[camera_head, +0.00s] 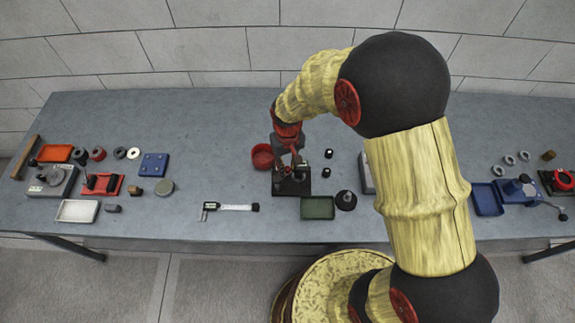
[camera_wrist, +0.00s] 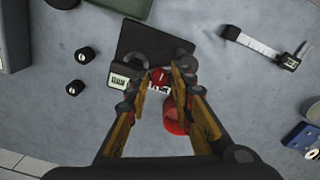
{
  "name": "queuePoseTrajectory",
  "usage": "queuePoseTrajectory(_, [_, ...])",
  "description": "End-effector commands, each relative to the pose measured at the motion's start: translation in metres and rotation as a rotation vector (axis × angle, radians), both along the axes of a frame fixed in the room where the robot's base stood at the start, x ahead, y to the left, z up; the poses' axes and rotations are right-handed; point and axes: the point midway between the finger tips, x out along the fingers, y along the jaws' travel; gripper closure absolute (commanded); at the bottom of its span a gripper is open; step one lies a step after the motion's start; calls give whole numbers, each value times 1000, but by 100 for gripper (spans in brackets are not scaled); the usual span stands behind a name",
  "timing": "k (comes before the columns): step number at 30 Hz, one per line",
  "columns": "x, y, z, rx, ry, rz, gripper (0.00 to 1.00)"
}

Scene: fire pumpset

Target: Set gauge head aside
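A gauge stand with a dark square base (camera_head: 291,187) stands at the middle of the bench. The base also shows in the wrist view (camera_wrist: 150,45). A small grey-and-white digital readout (camera_wrist: 120,80), apparently part of the gauge head, sits at the base's near left corner, partly behind a finger. A red round part (camera_wrist: 158,75) with a pale label lies between the fingers. My gripper (camera_wrist: 160,78) points down over the stand, its fingers apart on either side of the red part. I see no clear contact. In the head view my gripper (camera_head: 288,150) hides the stand's upper part.
A red round dish (camera_head: 262,157) is left of the stand. Two small black cylinders (camera_head: 327,163) are to its right. A green tray (camera_head: 318,208) and a black round part (camera_head: 346,200) are in front. A digital caliper (camera_head: 230,207) lies left. Bench space left of the dish is clear.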

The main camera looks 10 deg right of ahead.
Motion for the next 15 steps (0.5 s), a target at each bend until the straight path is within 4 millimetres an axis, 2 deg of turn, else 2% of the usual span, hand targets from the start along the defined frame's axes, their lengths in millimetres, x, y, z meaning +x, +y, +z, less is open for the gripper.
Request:
queuePoseTrajectory(11, [0, 0, 0, 0, 0, 0, 100])
queuePoseTrajectory(15, [0, 0, 0, 0, 0, 0, 100])
